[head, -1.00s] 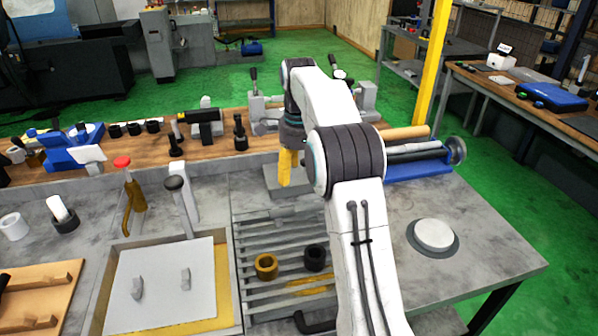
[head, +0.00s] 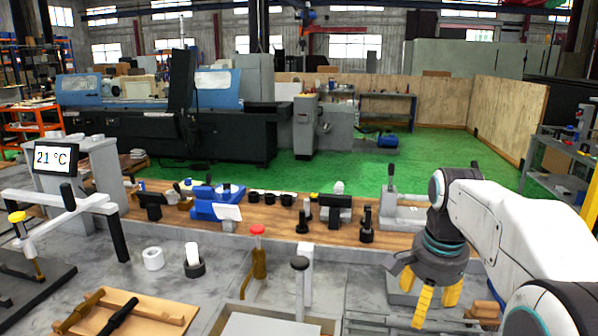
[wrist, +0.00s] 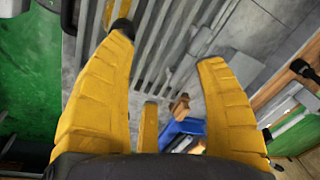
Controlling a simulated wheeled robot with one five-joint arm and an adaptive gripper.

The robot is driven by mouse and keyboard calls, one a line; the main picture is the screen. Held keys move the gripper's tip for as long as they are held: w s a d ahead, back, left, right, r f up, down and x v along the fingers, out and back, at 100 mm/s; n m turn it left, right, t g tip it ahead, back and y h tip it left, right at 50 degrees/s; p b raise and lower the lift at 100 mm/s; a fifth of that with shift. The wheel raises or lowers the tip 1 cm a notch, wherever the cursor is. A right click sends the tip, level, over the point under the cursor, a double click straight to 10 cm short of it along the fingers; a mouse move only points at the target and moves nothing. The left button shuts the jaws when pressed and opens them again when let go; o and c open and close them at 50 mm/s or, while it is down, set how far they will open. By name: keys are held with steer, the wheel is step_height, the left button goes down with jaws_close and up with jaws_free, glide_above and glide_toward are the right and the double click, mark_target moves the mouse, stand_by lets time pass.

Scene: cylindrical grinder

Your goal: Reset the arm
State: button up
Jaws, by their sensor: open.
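My gripper (head: 436,299) hangs at the lower right of the head view, below the bent white arm, with its yellow fingers pointing down over the grey bench. In the wrist view my gripper (wrist: 165,85) shows its yellow fingers spread wide apart, with nothing between them. The slatted rack (wrist: 160,50) lies beyond the fingers in the wrist view. A dark ring (wrist: 122,27) shows by the left fingertip; whether they touch I cannot tell.
A wooden shelf behind the bench holds a blue fixture (head: 215,203) and several dark tool holders. A red-topped lever (head: 258,250) and a black-topped lever (head: 300,280) rise near my gripper's left. A temperature display (head: 53,159) stands far left. Green floor lies behind.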

steer(key=s+a+f+n+t, duration=0.1)
steer(key=s+a+f+n, duration=0.1)
steer(key=s+n, duration=0.4)
steer(key=s+a+f+n+t, duration=0.1)
steer(key=s+a+f+n, duration=0.2)
steer(key=s, duration=1.1)
steer(key=f+n, duration=0.1)
steer(key=n, duration=0.2)
steer(key=shift+s+a+f, duration=0.1)
